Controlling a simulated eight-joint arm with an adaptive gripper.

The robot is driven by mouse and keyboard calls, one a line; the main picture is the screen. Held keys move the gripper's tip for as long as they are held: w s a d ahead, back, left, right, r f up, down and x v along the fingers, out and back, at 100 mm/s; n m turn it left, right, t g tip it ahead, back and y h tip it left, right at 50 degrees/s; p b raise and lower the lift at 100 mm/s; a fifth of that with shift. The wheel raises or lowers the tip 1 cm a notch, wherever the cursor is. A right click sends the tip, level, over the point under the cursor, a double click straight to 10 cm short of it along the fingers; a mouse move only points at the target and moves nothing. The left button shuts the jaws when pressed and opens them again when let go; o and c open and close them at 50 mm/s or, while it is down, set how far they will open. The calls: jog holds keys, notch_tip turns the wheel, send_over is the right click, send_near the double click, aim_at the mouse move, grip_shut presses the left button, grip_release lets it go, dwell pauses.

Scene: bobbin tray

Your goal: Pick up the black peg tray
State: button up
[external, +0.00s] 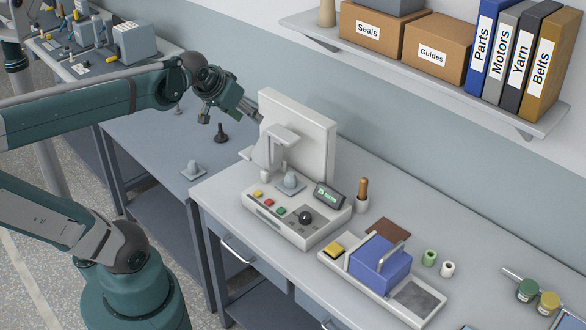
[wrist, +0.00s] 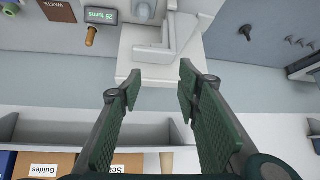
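A small black peg on a round base (external: 221,134) stands upright on the grey-blue table, below my gripper in the external view. It also shows as a dark shape (wrist: 246,32) at the upper right of the wrist view. I cannot tell whether it belongs to a tray, and no plainly black tray shows. My gripper (external: 232,113) is raised above the table, apart from the black peg. In the wrist view my gripper (wrist: 158,88) has its two green-padded fingers spread, with nothing between them.
A white machine (external: 298,130) with a tall back plate stands right of my gripper. A small grey peg on a plate (external: 193,168) is nearby. A blue box with a handle (external: 378,268) sits further right. A shelf (external: 420,85) with boxes and binders hangs above.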

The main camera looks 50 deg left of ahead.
jog(key=w+a+r+n+t+y+b, duration=0.1)
jog(key=w+a+n+y+b, duration=0.15)
jog(key=w+a, duration=0.75)
jog(key=w+a+n+y+b, duration=0.2)
jog(key=w+a+b, duration=0.25)
jog(key=a, duration=0.85)
jog(key=w+a+f+n+y+b, duration=0.15)
jog(key=w+a, duration=0.25)
jog(key=a, duration=0.9)
jog(key=w+a+f+n+y+b, duration=0.1)
jog(key=w+a+n+y+b, duration=0.15)
jog(key=a, duration=0.95)
send_near(220, 127)
jog(key=shift+w+a+f+m, duration=0.45)
jog(key=shift+w+a+f, duration=0.4)
jog(key=shift+a, duration=0.25)
jog(key=shift+b, duration=0.3)
jog(key=shift+x, duration=1.3)
jog(key=shift+b+x, duration=0.85)
jog(key=shift+x, duration=1.75)
jog(key=shift+r, duration=0.2)
